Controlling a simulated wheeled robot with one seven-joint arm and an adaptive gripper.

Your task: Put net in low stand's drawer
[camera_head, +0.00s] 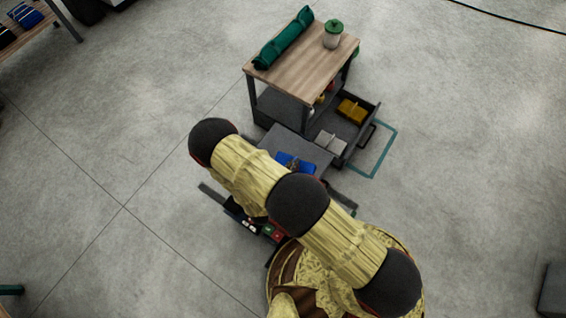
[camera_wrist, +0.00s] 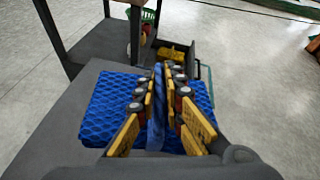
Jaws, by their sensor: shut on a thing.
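A blue net (camera_wrist: 100,110), folded and mesh-patterned, lies on a flat dark grey surface (camera_wrist: 45,140) in the wrist view. My gripper (camera_wrist: 162,75) is shut on a raised blue fold in the net's middle. The blue net (camera_head: 296,163) also shows in the head view, just beyond my arm, on the small grey top (camera_head: 284,142).
A teal outline (camera_head: 378,160) marks the floor by the drawer. A bench (camera_head: 35,28) is at the upper left. The floor around is mostly clear.

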